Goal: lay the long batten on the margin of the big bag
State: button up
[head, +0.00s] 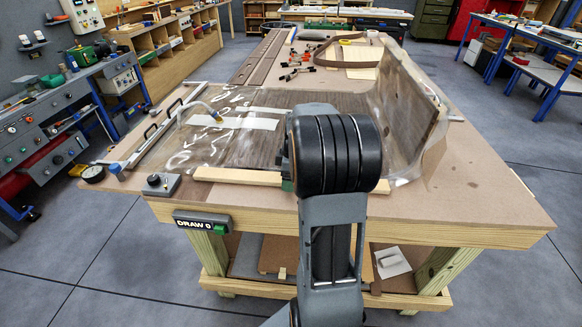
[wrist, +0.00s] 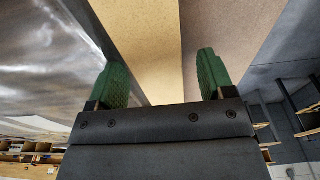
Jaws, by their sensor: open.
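The long batten (head: 238,176), a pale wooden strip, lies along the near edge of the big bag (head: 240,148), a clear plastic sheet over dark veneer. Its middle is hidden behind my arm; its right end shows past it. My gripper (head: 286,178) is at the batten, mostly hidden by my wrist, with one green finger showing on the near side. In the wrist view my gripper (wrist: 164,82) is open. The batten (wrist: 146,40) runs between the two green fingers, with the bag (wrist: 45,50) on the left. I cannot tell whether either finger touches it.
A curved veneered panel (head: 412,110) stands under plastic at the right. A knobbed box (head: 161,184) and a gauge (head: 93,173) sit at the left. Clamps (head: 296,70) lie farther back.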

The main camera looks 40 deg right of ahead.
notch_tip(320, 180, up, 14)
jog(key=s+d, duration=0.1)
jog(key=shift+f+p, duration=0.15)
jog(key=shift+p, duration=0.25)
jog(key=shift+s+d, duration=0.1)
